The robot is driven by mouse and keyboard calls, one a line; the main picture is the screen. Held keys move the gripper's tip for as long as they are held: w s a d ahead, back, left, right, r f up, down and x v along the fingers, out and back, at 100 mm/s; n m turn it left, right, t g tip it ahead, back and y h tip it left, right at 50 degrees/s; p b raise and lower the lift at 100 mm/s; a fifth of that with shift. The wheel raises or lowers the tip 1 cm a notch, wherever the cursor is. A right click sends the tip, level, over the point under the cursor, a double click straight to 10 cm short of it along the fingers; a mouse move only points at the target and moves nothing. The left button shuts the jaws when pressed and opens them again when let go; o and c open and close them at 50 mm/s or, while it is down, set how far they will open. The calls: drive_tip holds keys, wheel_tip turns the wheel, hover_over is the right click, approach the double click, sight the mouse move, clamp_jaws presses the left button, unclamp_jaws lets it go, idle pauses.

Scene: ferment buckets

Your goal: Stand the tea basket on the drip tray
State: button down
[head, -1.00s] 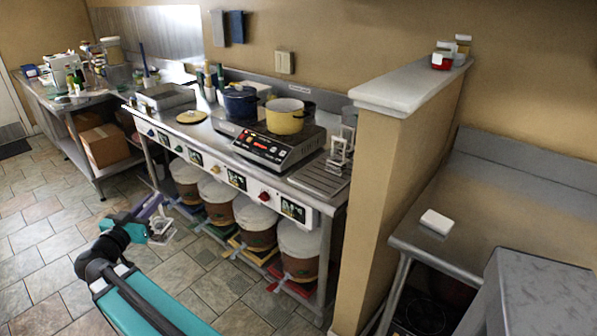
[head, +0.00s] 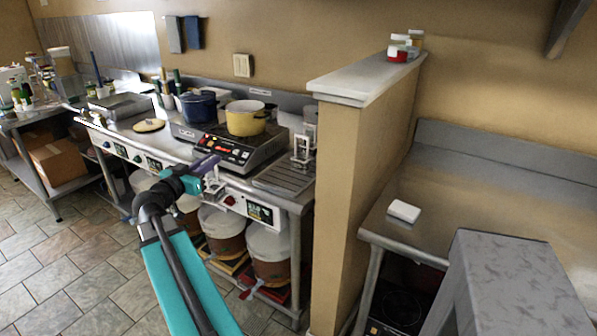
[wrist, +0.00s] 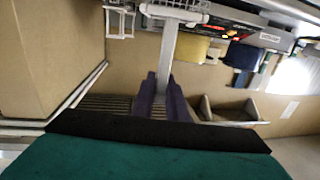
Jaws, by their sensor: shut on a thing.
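My gripper (head: 208,166) is shut on the handle of the tea basket (head: 214,188), a small pale wire basket. In the head view it is in front of the counter's front panel, left of the drip tray (head: 272,186). In the wrist view, the purple fingers (wrist: 162,102) close on a long grey handle, and the white wire basket (wrist: 182,12) is at its far end, cut by the top edge. The drip tray is a grey ribbed plate at the counter's right end. The basket is apart from it.
A pale frame stand (head: 302,152) stands at the drip tray's back right. The black cooker (head: 228,150) with a yellow pot (head: 246,118) and a blue pot (head: 198,106) is to its left. A tan partition (head: 345,190) rises on the right. Several lidded buckets stand below the counter.

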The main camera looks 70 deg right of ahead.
drive_tip(key=s+d+r+m+g+b, duration=0.1)
drive_tip(key=s+d+r+g, duration=0.1)
drive_tip(key=s+d, duration=0.6)
drive_tip(key=s, duration=0.3)
drive_tip(key=shift+r+m+g, duration=0.15)
drive_tip(key=shift+m+g, duration=0.25)
drive_tip(key=shift+s+d, duration=0.1)
drive_tip(key=s+f+p+x, duration=0.1)
drive_tip(key=p+x, duration=0.3)
drive_tip(key=x, duration=1.1)
drive_tip(key=shift+s+f, duration=0.45)
drive_tip(key=shift+f, duration=0.05)
drive_tip(key=shift+d, duration=0.1)
wheel_tip(320, 180, down, 4)
drive_tip(key=shift+r+p, duration=0.25)
drive_tip(key=shift+p, duration=0.5)
drive_tip(key=shift+f+b, duration=0.15)
drive_tip(key=shift+b, duration=0.15)
